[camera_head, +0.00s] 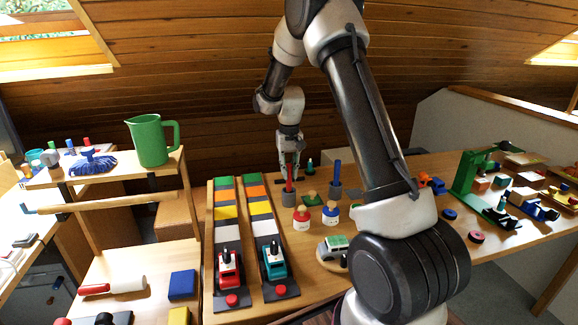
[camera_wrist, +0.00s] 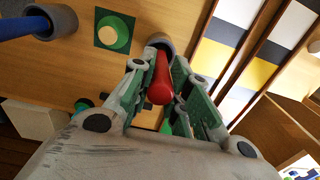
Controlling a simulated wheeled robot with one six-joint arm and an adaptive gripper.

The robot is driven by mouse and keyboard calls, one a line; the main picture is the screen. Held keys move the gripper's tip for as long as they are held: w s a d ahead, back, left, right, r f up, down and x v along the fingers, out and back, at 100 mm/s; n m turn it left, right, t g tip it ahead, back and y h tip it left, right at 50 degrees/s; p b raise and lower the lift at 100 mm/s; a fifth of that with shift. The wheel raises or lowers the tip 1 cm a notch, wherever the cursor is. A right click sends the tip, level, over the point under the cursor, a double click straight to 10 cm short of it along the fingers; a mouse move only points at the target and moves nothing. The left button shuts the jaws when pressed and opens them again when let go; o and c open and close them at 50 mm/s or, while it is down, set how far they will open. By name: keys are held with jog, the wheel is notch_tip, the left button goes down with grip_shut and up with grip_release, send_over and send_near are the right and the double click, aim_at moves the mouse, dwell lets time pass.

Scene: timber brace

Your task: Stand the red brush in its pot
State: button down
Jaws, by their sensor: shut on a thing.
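The red brush (camera_head: 289,182) stands about upright below my gripper (camera_head: 289,166). In the wrist view the red brush (camera_wrist: 161,82) lies between the two green-padded fingers, and my gripper is shut on it. A grey pot (camera_head: 289,199) is directly under the brush, and the brush's lower end meets its mouth. In the wrist view this pot's rim (camera_wrist: 159,39) shows just beyond the brush. How deep the brush's lower end sits in the pot is hidden.
A blue brush (camera_head: 337,172) stands in another grey pot (camera_head: 335,192) to the right. A green square with a round knob (camera_wrist: 115,35) lies between the pots. Red (camera_head: 301,213) and blue (camera_head: 330,214) jars stand in front. Long coloured-block tracks (camera_head: 226,211) lie left.

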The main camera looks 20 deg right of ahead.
jog(key=shift+f, duration=0.1)
jog(key=c, duration=1.3)
grip_release()
jog(key=shift+r, duration=4.5)
